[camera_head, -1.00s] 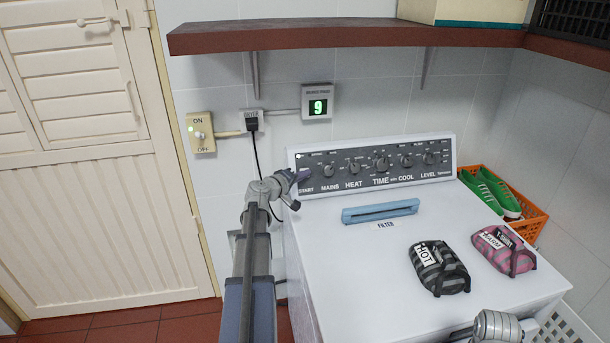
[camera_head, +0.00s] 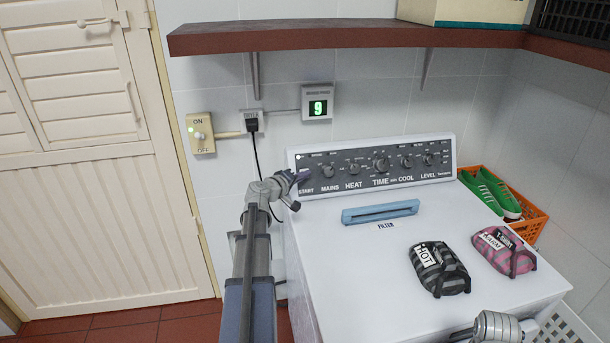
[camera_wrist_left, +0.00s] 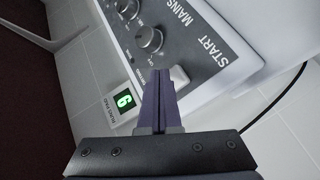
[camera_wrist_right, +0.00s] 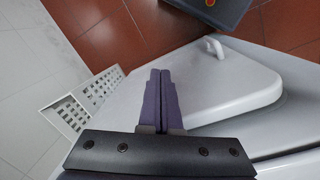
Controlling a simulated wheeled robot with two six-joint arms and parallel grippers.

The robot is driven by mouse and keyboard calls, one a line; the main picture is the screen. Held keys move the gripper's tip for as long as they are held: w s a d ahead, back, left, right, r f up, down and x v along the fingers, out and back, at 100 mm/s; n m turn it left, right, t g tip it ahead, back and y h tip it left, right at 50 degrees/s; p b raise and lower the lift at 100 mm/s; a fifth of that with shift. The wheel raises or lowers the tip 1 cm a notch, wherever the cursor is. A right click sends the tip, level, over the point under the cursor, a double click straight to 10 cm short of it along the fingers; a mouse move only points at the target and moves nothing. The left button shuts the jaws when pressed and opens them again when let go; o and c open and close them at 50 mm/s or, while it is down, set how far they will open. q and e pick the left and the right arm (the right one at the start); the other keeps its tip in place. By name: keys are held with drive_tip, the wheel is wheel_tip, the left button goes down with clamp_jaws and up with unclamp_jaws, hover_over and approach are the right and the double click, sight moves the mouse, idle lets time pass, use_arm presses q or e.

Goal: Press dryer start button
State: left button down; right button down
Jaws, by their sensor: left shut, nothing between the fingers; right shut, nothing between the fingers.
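The dryer's control panel (camera_head: 380,164) carries a row of dark knobs, with the START label (camera_head: 305,191) at its left end. In the left wrist view a pale START button (camera_wrist_left: 181,77) sits beside the START lettering (camera_wrist_left: 209,50). My left gripper (camera_head: 301,177) is shut and empty, its tips (camera_wrist_left: 160,76) at the button and partly covering it. I cannot tell whether they touch or press it. My right gripper (camera_wrist_right: 160,76) is shut and empty, in front of the dryer's rounded door (camera_wrist_right: 230,85); its fingers are out of the head view.
On the dryer top lie a blue filter handle (camera_head: 380,211), a grey HOT bundle (camera_head: 439,269) and a pink bundle (camera_head: 503,250). An orange basket (camera_head: 530,220) with green shoes stands right. A brown shelf (camera_head: 340,37) hangs above. A wall switch (camera_head: 201,133) is at left.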

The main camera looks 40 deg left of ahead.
use_arm(q)
drive_tip(key=shift+w+a+f, duration=0.1)
idle(0.7)
drive_tip(key=shift+w+a, duration=0.15)
drive_tip(key=shift+a, duration=0.05)
drive_tip(key=shift+w+a+f+b, duration=0.4)
drive_tip(key=shift+w+a+b, duration=0.1)
drive_tip(key=shift+a, duration=0.1)
idle(1.2)
drive_tip(key=shift+s+d+r, duration=0.1)
drive_tip(key=shift+s, duration=0.05)
idle(0.3)
drive_tip(key=shift+s+d+r+p, duration=0.4)
drive_tip(key=shift+s+d+p, duration=0.15)
drive_tip(key=shift+d, duration=0.25)
drive_tip(key=shift+s, duration=0.1)
drive_tip(key=shift+s+d+r+p, duration=0.55)
drive_tip(key=shift+s+d, duration=0.15)
drive_tip(key=shift+d, duration=0.2)
drive_tip(key=shift+s+d+r+p, duration=0.5)
drive_tip(key=shift+s+d, duration=0.2)
drive_tip(key=shift+d, duration=0.2)
